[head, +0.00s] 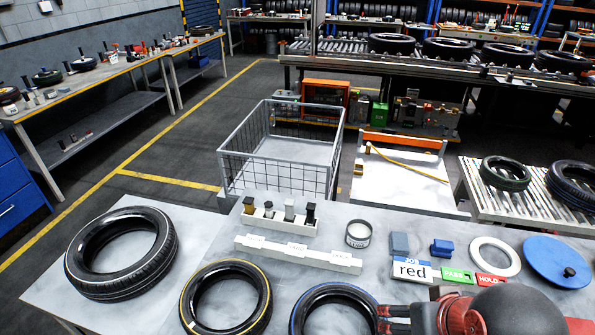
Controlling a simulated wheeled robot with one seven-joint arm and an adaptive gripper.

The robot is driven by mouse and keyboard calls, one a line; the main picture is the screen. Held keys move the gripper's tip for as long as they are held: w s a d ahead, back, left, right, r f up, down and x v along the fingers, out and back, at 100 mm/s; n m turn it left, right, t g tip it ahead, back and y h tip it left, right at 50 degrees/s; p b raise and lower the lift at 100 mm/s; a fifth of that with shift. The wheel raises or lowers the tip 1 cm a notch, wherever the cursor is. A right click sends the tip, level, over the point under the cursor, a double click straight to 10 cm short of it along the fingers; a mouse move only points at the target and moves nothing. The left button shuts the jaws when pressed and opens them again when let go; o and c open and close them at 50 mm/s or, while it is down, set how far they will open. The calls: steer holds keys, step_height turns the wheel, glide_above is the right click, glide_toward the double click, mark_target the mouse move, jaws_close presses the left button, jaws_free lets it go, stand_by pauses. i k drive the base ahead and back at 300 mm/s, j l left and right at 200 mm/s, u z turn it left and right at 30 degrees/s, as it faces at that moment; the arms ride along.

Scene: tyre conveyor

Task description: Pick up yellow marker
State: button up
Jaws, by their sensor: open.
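A white marker rack (279,223) stands near the back of the grey worktable. Several short upright items stand in it. The leftmost one (249,205) has a dull yellow-brown tint and looks like the yellow marker, though it is small. The others look grey, pale and black. My gripper (384,319) is at the bottom edge, right of centre, beside the blue-ringed tyre. It is open, with nothing visible in it, and well apart from the rack, to its front right. Part of it is cut off by the frame edge.
A white labelled block (297,252) lies in front of the rack, and a round tin (358,234) stands right of it. Tyres (122,253) fill the table's left and front. A wire cart (283,155) stands behind.

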mark_target(248, 202)
steer(key=u, duration=1.35)
steer(key=i+j, duration=0.25)
steer(key=i+j+z, duration=0.4)
steer(key=i+j, duration=0.15)
steer(key=j, duration=0.25)
steer(key=i+j+z, duration=0.2)
steer(key=j, duration=0.2)
steer(key=z, duration=1.6)
